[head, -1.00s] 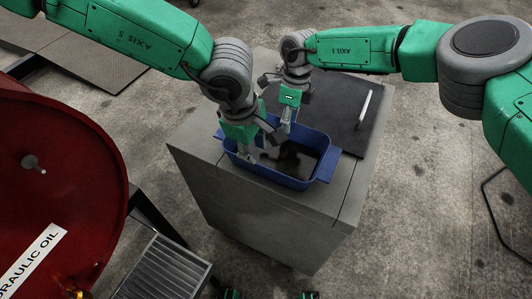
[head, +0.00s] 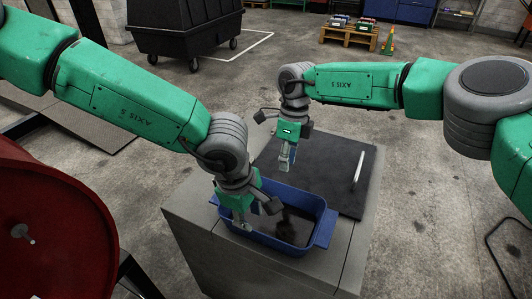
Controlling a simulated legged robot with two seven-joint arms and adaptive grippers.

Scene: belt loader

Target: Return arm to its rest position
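A blue tray (head: 323,232) with dark liquid in it sits on a grey cabinet (head: 210,243). My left gripper (head: 256,218) points down at the tray's left part, its fingertips overlapping the tray in the head view. Whether it touches the tray or grips its wall is unclear. The opening of both grippers is unclear.
A white pen-like stick (head: 359,168) lies on the mat. A red drum (head: 50,240) stands at the lower left. A black wheeled bin (head: 185,25) and a pallet with several coloured items (head: 350,32) are at the back. Concrete floor right of the cabinet is mostly clear.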

